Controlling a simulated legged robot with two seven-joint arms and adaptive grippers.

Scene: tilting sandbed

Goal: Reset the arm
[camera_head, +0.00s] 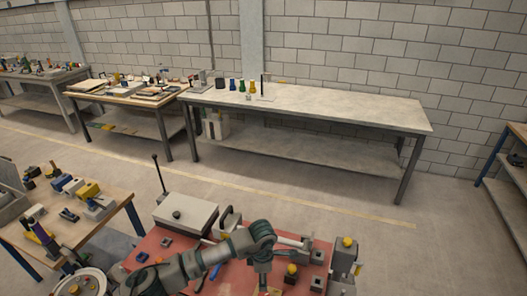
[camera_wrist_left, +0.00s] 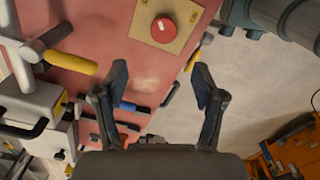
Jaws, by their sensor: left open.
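My left arm (camera_head: 215,252) comes in from the left over a red-topped bench (camera_head: 150,245), bends at its elbow and points down near the front edge of the picture. In the left wrist view, my left gripper (camera_wrist_left: 160,85) is open, with its two dark fingers apart and nothing between them. Past the fingertips is the red bench top (camera_wrist_left: 105,30) with a round red button (camera_wrist_left: 164,27) on a tan plate. The bench's edge runs diagonally below the fingers, with grey floor beyond. My right gripper is not seen.
A grey box with an upright lever (camera_head: 187,215) stands at the bench's back left. Yellow-topped fixtures (camera_head: 345,258) stand at its right. In the left wrist view, a yellow handle (camera_wrist_left: 70,62) lies left of the fingers. A long grey table (camera_head: 330,108) stands by the wall, with clear floor before it.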

